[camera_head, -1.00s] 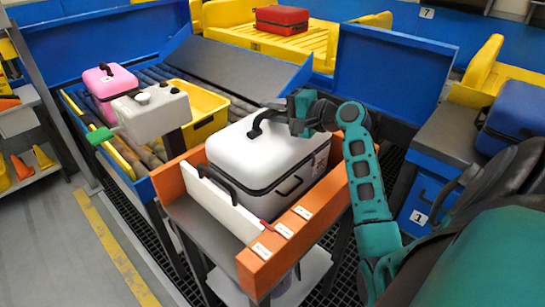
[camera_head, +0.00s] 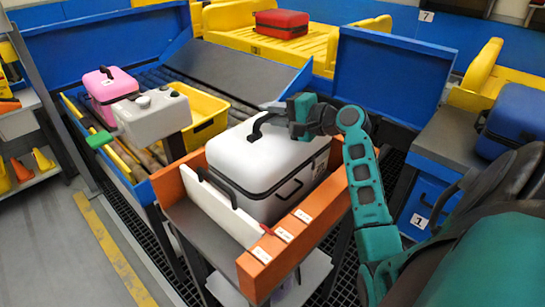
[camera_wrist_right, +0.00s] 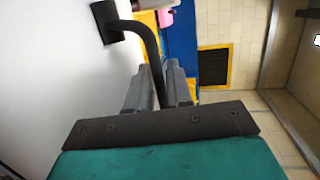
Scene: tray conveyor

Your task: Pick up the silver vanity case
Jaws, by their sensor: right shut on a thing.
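The silver vanity case (camera_head: 275,165) is a pale, boxy case with dark trim and a black top handle (camera_head: 262,125). It sits in the orange-edged bay in the middle of the head view. My right gripper (camera_head: 277,114) is at the top handle, with the arm coming in from the right. In the right wrist view, the two grey fingers (camera_wrist_right: 158,88) are shut on the black handle (camera_wrist_right: 148,42), and the case's pale lid (camera_wrist_right: 60,70) fills the left side. The case appears to rest in the bay. My left gripper is not in view.
The orange rim (camera_head: 275,257) and a white board (camera_head: 222,208) border the case in front. A blue case (camera_head: 513,123) is at right.

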